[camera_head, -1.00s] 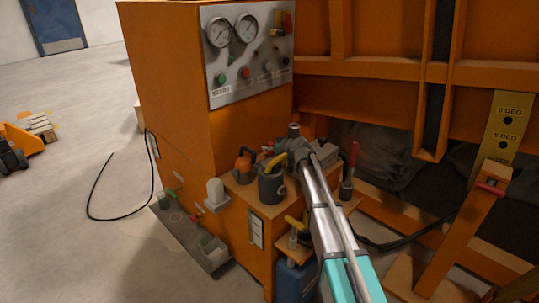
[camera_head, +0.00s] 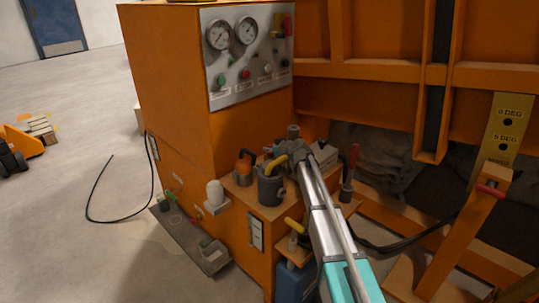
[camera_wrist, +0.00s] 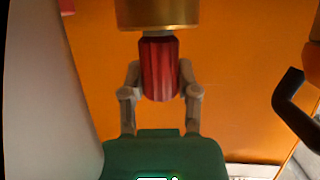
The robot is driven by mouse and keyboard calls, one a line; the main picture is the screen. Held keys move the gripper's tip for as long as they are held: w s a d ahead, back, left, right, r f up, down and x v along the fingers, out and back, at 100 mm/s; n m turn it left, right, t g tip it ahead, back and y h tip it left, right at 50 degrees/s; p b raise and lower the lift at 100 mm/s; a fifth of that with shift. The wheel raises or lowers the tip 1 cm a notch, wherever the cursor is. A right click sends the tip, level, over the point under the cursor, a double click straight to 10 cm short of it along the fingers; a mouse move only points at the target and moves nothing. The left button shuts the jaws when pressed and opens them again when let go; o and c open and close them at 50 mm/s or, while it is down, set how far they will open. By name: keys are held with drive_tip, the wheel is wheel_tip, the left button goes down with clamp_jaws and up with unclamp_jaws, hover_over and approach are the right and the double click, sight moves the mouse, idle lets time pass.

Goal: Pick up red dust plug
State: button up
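The red dust plug (camera_wrist: 160,69) is a ribbed red piece directly against a wide brass-coloured fitting (camera_wrist: 158,14) in the wrist view. My gripper (camera_wrist: 159,76) has one grey finger on each side of the plug, with the fingertips very close to its sides. I cannot tell whether they press on it. In the head view, the end of my arm is beside the orange cabinet (camera_head: 165,90), among the parts on its low ledge. My fingers and the red plug cannot be made out there.
A red-handled lever (camera_head: 353,160) stands to the right. A gauge panel (camera_head: 248,60) is above. A black hook-shaped handle (camera_wrist: 295,105) is at right in the wrist view.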

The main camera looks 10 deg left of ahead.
drive_tip(key=shift+c, duration=1.1)
drive_tip(key=shift+r, duration=0.1)
wheel_tip(320, 180, up, 10)
drive_tip(key=p, duration=1)
